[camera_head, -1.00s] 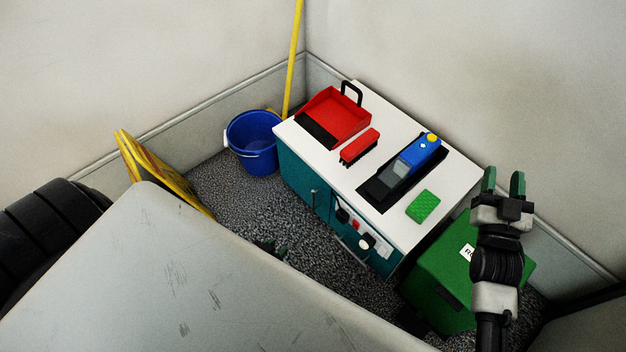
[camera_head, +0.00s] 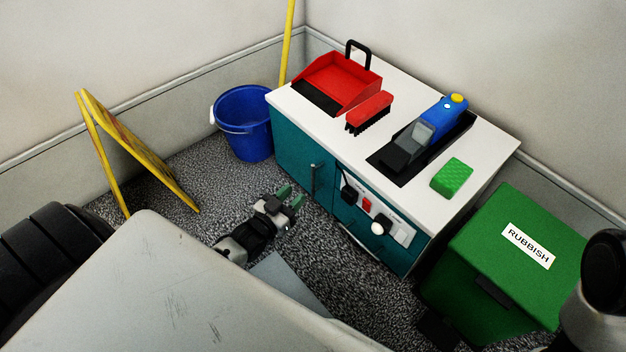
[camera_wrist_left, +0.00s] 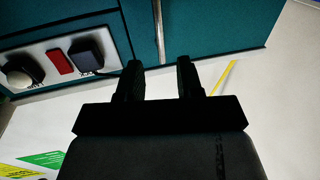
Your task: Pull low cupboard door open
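The low cupboard (camera_head: 400,255) is teal with a white top. Its left door (camera_head: 293,158) looks shut and has an upright bar handle (camera_head: 315,180), which also shows in the left wrist view (camera_wrist_left: 160,30). My left gripper (camera_head: 292,197) is open and empty, low in front of the door, just short of the handle. In the left wrist view, the left gripper (camera_wrist_left: 161,75) has its dark fingers apart, with the handle lined up beyond the gap. My right gripper is out of view; only part of that arm shows at the right edge.
A socket panel (camera_head: 405,233) with plugs is right of the door. A blue bucket (camera_head: 243,130) stands left of the cupboard, and a yellow floor sign (camera_head: 130,145) further left. A green rubbish bin (camera_head: 480,265) stands right. Speckled floor (camera_head: 195,170) is clear before the door.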

